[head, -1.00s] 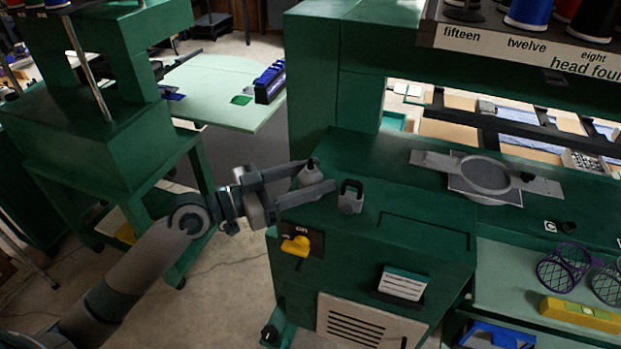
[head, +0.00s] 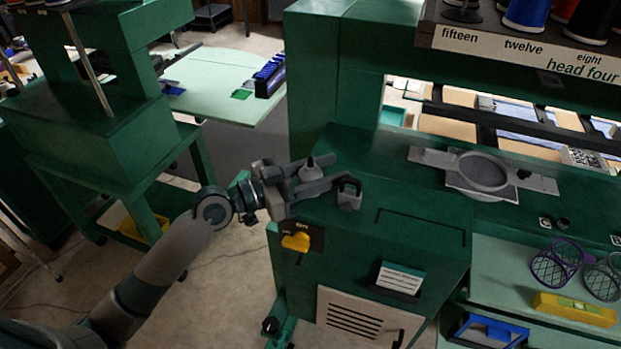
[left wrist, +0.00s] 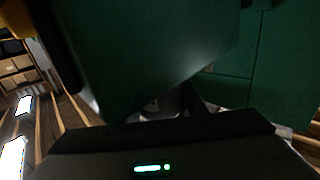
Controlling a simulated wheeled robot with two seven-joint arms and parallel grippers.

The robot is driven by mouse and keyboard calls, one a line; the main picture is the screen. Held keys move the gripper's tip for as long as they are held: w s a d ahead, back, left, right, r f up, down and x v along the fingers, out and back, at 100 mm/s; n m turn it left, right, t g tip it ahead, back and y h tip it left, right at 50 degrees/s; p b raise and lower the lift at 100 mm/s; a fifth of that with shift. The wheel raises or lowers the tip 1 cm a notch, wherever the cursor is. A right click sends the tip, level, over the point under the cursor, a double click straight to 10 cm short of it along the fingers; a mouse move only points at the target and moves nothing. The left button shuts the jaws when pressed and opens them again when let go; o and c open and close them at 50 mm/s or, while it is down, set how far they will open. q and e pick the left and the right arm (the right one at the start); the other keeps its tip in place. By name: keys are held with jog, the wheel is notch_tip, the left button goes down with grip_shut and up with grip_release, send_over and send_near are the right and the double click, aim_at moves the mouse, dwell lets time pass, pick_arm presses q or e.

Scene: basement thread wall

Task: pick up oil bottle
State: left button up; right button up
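The oil bottle (head: 311,171), a small grey bottle with a dark tip, stands upright on the green machine's top near its left edge. My left gripper (head: 340,168) comes in from the left with its fingers spread, one behind the bottle and one in front of it. The front finger hides the bottle's lower part. I cannot tell whether either finger touches it. The left wrist view shows mostly the dark gripper body and green machine surfaces; the bottle is not clear there. My right gripper is not in view.
A yellow switch (head: 296,242) sits on the machine's front. A round grey hoop (head: 484,171) lies further right. The green top (head: 420,205) between is mostly clear.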

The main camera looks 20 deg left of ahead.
pick_arm(q)
jog(key=c, duration=0.4)
jog(key=shift+c, duration=0.2)
jog(key=shift+r, duration=0.1)
jog(key=shift+r, duration=0.45)
notch_tip(320, 180, up, 3)
jog(key=shift+d+r+b, duration=0.15)
jog(key=shift+r+b, duration=0.05)
jog(key=shift+b, duration=0.2)
jog(key=s+d+r, duration=0.3)
jog(key=d+r, duration=0.3)
jog(key=d, duration=0.4)
jog(key=shift+s+d+r+b, duration=0.3)
jog(key=shift+s+d, duration=0.05)
jog(key=shift+d, duration=0.05)
